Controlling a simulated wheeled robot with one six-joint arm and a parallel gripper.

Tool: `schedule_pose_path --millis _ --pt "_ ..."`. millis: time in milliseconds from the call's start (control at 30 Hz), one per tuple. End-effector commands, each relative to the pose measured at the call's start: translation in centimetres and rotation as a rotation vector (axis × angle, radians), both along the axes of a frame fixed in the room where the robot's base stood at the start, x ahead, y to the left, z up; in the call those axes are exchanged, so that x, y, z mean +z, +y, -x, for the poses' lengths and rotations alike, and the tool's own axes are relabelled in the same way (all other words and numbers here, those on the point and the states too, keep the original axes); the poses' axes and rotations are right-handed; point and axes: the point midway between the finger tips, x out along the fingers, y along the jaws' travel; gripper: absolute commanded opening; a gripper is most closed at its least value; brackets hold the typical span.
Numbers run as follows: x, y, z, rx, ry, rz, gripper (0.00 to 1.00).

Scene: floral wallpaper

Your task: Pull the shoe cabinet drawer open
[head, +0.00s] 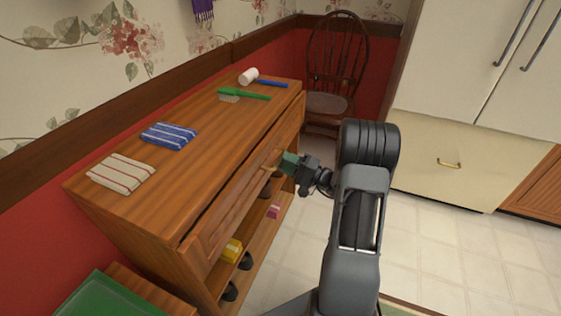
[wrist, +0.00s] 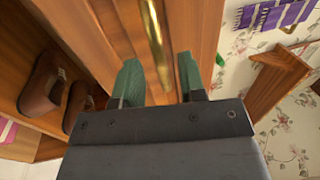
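The wooden shoe cabinet (head: 180,190) stands along the red wall in the head view. Its drawer front (head: 225,208) runs beneath the top and looks closed or nearly so. My gripper (head: 287,163) is at the drawer front, toward the far end. In the wrist view my gripper (wrist: 158,64) has its two green fingers apart. The brass drawer handle (wrist: 156,40) shows in line with the gap between them. I cannot tell whether the fingers touch it or how far they reach around it.
On the cabinet top are a striped white cloth (head: 121,174), a blue striped cloth (head: 169,136), a green brush (head: 243,96) and a white-headed mallet (head: 249,76). Shoes (wrist: 42,82) sit on shelves below. A chair (head: 331,75) stands beyond. Tiled floor is clear at right.

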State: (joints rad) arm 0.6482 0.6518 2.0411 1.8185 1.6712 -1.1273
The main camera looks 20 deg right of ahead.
Motion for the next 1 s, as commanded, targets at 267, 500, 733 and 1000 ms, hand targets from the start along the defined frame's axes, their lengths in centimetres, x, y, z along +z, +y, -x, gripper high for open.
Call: schedule_pose_path --millis 267,500,733,1000 --pt "0.5 1.6 -1.7 0.001 -0.001 0.001 0.38" --pt "0.5 1.8 -1.9 0.001 0.0 0.002 0.38" --pt "0.5 1.8 -1.9 0.001 0.001 0.001 0.28" --pt "0.5 1.7 -1.9 0.0 0.001 0.001 0.02"
